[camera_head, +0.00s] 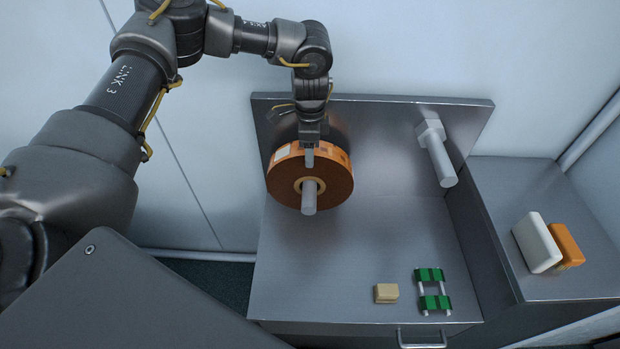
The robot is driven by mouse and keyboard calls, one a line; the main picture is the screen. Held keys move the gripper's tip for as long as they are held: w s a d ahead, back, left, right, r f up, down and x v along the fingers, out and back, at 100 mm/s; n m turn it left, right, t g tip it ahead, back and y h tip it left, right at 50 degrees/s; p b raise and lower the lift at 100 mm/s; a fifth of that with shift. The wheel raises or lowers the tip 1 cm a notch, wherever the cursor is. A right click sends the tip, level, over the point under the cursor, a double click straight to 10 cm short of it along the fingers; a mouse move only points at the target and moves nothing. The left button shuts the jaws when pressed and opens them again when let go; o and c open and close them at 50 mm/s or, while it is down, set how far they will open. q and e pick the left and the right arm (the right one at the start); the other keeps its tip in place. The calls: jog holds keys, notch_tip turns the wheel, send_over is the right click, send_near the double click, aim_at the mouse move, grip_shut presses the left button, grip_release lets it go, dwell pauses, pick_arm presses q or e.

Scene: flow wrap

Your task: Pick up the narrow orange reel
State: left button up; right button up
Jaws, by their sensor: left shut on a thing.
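The orange reel (285,178) has a pale core and a white label on its rim. It sits upright around the left grey peg (309,198), whose end sticks out through the core. My left gripper (309,157) comes down from above and is shut on the reel at its top edge. One finger shows against the front face; the other is hidden behind the reel. My right gripper is not in view.
A bare grey peg (440,160) sticks out of the metal back plate (385,125) at the right. A tan block (386,293) and a green-and-white part (433,289) lie on the metal top. White (537,242) and orange (567,245) blocks stand on the right cabinet.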

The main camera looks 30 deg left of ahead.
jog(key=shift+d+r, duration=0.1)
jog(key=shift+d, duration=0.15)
pick_arm(q)
jog(key=shift+r+p, duration=0.45)
jog(key=shift+p, duration=0.25)
jog(key=shift+s+d+f, duration=0.1)
jog(key=shift+s+d, duration=0.05)
jog(key=shift+s, duration=0.1)
jog(key=s+d+p, duration=0.3)
jog(key=s+p, duration=0.2)
jog(key=s, duration=0.3)
jog(key=s+d+p, duration=0.4)
jog(key=s+p, duration=0.2)
jog(key=s, duration=0.1)
jog(key=shift+s+d, duration=0.3)
jog(key=shift+s, duration=0.05)
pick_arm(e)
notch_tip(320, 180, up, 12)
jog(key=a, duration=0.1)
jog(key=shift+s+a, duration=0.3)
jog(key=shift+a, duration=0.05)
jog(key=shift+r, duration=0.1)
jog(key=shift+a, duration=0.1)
